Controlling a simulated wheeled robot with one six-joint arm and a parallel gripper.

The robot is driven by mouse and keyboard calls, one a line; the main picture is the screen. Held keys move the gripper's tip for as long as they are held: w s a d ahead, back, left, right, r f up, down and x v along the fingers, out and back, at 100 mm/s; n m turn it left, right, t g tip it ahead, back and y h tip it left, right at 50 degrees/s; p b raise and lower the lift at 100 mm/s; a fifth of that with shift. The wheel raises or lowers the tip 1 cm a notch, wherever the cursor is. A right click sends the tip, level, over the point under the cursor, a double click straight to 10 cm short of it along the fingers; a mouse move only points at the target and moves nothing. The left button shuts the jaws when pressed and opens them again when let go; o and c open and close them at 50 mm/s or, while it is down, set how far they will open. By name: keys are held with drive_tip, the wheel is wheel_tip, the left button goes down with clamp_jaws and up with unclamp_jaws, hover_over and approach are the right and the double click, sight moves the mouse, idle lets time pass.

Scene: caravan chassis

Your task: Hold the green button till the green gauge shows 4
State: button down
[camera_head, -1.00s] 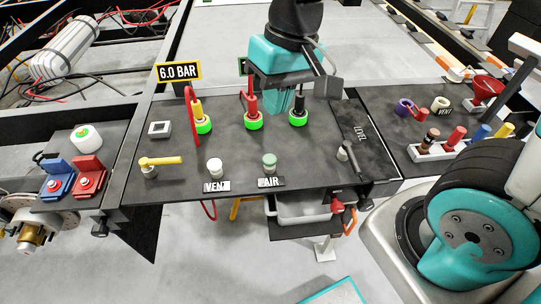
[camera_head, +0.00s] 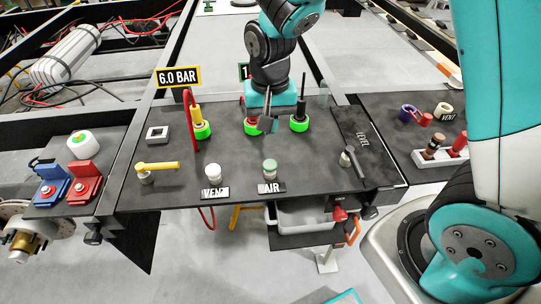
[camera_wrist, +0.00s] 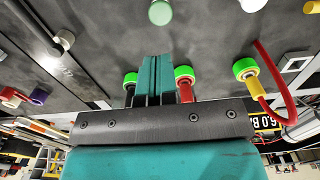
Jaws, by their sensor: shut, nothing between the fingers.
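The green button (camera_head: 270,168) is a pale green round cap above the AIR label on the dark panel. It also shows at the top of the wrist view (camera_wrist: 160,12). The gauge (camera_head: 244,72) is a sign mostly hidden behind my arm; only a sliver of its left part shows, with a mark like a 1, so its full reading cannot be told. My gripper (camera_head: 267,124) is shut and empty, behind the button and apart from it. In the wrist view its teal fingers (camera_wrist: 154,60) are together, pointing toward the button.
Green-collared fittings with a yellow stem (camera_head: 201,131), a red stem and a black stem (camera_head: 299,123) stand around my gripper. A white VENT button (camera_head: 213,173), yellow lever (camera_head: 158,167) and black lever (camera_head: 350,158) flank the green button. A 6.0 BAR sign (camera_head: 179,77) stands at back left.

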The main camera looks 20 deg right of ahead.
sight(271, 165)
wheel_tip(271, 165, down, 10)
drive_tip(key=shift+f, duration=0.2)
idle(0.3)
wheel_tip(271, 165, down, 2)
drive_tip(key=shift+b, duration=0.5)
drive_tip(key=shift+s+f, duration=0.2)
drive_tip(key=shift+f, duration=0.15)
drive_tip(key=shift+s+f, duration=0.1)
idle(2.5)
idle(0.5)
drive_tip(key=r+p, duration=0.4)
drive_tip(key=r, duration=0.2)
drive_tip(key=shift+w+p, duration=0.2)
drive_tip(key=shift+p, duration=0.1)
wheel_tip(271, 165, up, 9)
drive_tip(key=b, duration=0.1)
